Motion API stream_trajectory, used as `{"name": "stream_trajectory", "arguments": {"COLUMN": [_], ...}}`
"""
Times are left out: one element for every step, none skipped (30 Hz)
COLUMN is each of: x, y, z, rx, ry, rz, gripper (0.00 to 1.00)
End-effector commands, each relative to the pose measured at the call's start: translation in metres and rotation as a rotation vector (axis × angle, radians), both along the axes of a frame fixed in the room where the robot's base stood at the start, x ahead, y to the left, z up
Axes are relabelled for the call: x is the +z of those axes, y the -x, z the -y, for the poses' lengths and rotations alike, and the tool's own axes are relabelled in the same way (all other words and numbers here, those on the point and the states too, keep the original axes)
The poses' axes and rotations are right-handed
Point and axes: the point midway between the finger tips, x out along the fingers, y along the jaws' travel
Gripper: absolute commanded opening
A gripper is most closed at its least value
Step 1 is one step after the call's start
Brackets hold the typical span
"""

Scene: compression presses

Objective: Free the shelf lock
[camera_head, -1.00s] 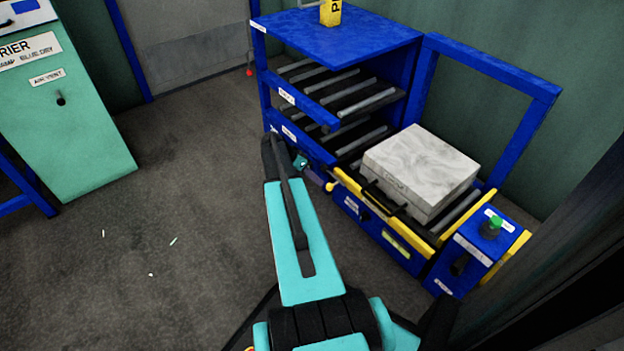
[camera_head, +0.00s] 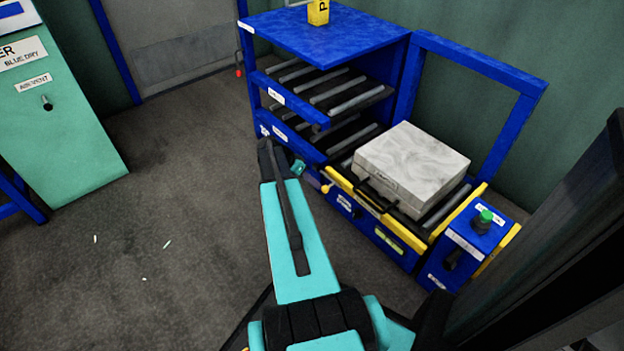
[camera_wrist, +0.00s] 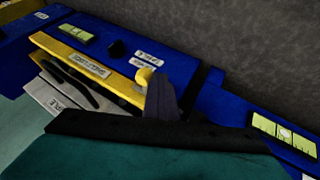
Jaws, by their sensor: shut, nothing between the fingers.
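A blue roller shelf stands right of centre in the head view, with a yellow bar (camera_head: 400,228) along its lower front. The bar carries a label that reads like a shelf lock in the wrist view (camera_wrist: 88,65). A round yellow knob (camera_head: 326,188) sits at the bar's left end; it also shows in the wrist view (camera_wrist: 143,75). My gripper (camera_head: 314,181) is close to the knob, at its upper left. In the wrist view its dark purple fingers (camera_wrist: 162,99) are together, right beside the knob. I cannot tell whether they touch it.
A pale case (camera_head: 412,165) with a dark handle lies on the lower rollers behind the bar. A blue control box (camera_head: 463,250) with a green button (camera_head: 486,215) stands to the right. A teal cabinet (camera_head: 60,120) is at the left. The floor between is mostly clear.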

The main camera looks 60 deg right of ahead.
Motion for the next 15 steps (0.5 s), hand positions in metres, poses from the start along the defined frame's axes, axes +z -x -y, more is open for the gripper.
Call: {"name": "stream_trajectory", "arguments": {"x": [0.003, 0.003, 0.003, 0.002, 0.002, 0.002, 0.002, 0.001, 0.001, 0.001, 0.0, 0.0, 0.0, 0.0, 0.0], "y": [0.01, 0.013, 0.017, 0.02, 0.023, 0.025, 0.026, 0.028, 0.028, 0.029, 0.029, 0.029, 0.029, 0.03, 0.03], "z": [-0.004, -0.005, -0.006, -0.007, -0.008, -0.009, -0.009, -0.01, -0.01, -0.01, -0.01, -0.01, -0.01, -0.01, -0.01], "rx": [-0.003, -0.003, -0.001, -0.001, -0.002, -0.002, -0.002, -0.002, -0.002, -0.002, -0.002, -0.003, -0.004, -0.004, -0.005], "ry": [-0.001, -0.001, 0.0, 0.0, 0.0, 0.0, 0.0, 0.0, 0.0, 0.0, -0.001, -0.001, -0.001, -0.001, -0.002], "rz": [-0.002, -0.002, -0.003, -0.003, -0.004, -0.004, -0.004, -0.004, -0.004, -0.004, -0.004, -0.004, -0.005, -0.005, -0.006], "gripper": [0.0, 0.0, 0.0, 0.0, 0.0, 0.0, 0.0, 0.0, 0.0, 0.0, 0.0, 0.0, 0.0, 0.0, 0.0]}}
